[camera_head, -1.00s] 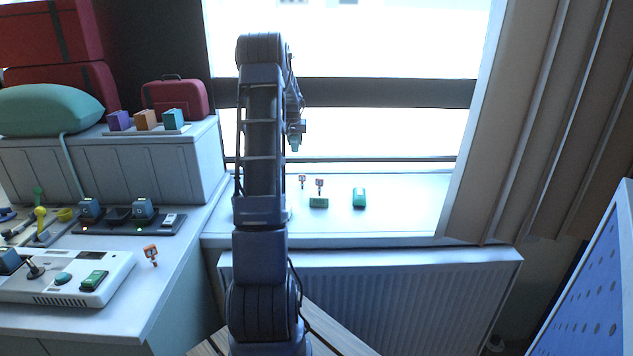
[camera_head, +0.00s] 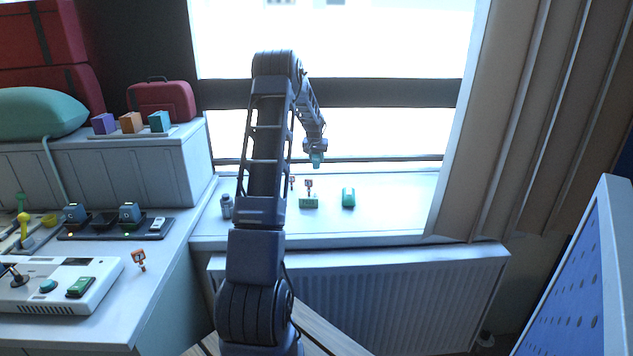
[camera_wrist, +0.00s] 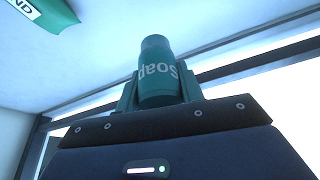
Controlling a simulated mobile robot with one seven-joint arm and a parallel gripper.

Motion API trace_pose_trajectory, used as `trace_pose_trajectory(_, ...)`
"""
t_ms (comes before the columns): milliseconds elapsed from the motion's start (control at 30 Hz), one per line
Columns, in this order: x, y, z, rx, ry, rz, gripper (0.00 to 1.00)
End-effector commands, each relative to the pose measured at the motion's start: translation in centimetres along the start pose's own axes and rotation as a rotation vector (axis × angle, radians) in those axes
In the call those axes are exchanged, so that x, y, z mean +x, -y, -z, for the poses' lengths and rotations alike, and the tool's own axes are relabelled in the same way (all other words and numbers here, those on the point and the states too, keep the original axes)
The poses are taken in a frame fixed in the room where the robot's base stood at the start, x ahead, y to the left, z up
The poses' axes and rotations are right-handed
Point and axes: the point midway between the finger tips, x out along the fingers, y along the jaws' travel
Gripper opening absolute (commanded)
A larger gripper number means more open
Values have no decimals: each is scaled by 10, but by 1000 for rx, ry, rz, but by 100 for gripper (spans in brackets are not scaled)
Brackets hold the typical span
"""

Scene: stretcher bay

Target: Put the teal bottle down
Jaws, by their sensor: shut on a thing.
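The teal bottle (camera_wrist: 157,72), lettered "Soap", stands between the fingers of my gripper (camera_wrist: 157,92) in the wrist view. My gripper is shut on it. In the head view, my gripper (camera_head: 316,153) hangs in front of the window, above the white sill (camera_head: 400,215). The teal bottle (camera_head: 317,160) shows there as a small teal patch at the gripper's tip, apart from the sill. My fingers hide part of it.
On the sill are a green block (camera_head: 309,202), a teal-green object (camera_head: 348,198), small orange tags (camera_head: 308,185) and a grey bottle (camera_head: 227,207). The sill right of the teal-green object is clear. A curtain (camera_head: 500,120) bounds the right; a radiator (camera_head: 400,300) stands below.

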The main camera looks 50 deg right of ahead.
Motion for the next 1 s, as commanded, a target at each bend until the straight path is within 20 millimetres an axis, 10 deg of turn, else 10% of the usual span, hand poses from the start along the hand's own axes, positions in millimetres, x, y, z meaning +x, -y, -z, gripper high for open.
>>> trace_pose_trajectory(300, 56, 0, -23, -1, 1, 0, 14)
trace_pose_trajectory(1000, 104, 0, -43, 0, 0, 0, 14)
